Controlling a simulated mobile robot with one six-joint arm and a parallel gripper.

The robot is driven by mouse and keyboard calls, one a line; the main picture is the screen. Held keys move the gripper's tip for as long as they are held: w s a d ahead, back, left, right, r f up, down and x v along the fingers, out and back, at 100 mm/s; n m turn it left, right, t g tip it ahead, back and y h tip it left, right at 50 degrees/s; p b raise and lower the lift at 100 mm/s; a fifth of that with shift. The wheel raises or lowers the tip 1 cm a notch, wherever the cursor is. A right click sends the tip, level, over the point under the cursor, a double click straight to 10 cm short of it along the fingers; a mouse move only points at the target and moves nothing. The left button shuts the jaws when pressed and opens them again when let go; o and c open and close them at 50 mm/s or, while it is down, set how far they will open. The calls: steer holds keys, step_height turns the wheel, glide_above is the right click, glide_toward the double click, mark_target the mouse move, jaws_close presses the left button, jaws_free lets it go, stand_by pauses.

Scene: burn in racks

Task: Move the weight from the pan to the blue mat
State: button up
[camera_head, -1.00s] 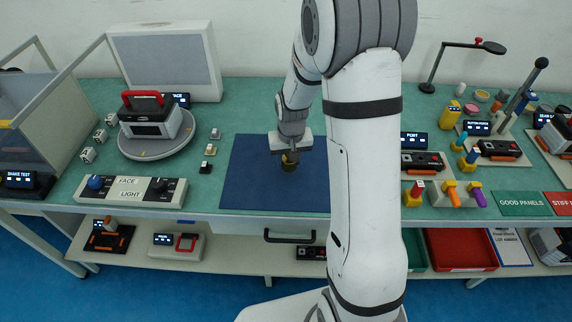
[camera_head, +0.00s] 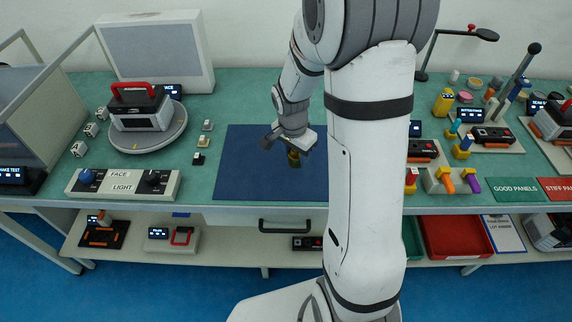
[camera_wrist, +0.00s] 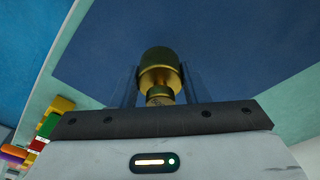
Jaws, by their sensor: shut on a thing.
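The brass weight (camera_wrist: 159,68) is between the fingers of my gripper (camera_wrist: 158,92) in the wrist view, with the blue mat (camera_wrist: 230,50) behind it. In the head view my gripper (camera_head: 292,153) is shut on the weight (camera_head: 294,161), which looks dark and tilted over the blue mat (camera_head: 250,175). I cannot tell for sure whether the weight touches the mat. The pan is not clearly seen; my arm hides part of the bench.
A round turntable (camera_head: 170,142) with a device on it and a FACE/LIGHT control box (camera_head: 123,184) stand left of the mat. Small switches (camera_head: 203,140) sit near its left edge. Coloured blocks and devices stand to the right, beyond my arm. The mat's left part is clear.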

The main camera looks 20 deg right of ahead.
mark_target(296, 165)
steer(key=shift+f, duration=2.2)
steer(key=shift+f, duration=0.15)
steer(key=o, duration=1.4)
steer(key=shift+c, duration=0.2)
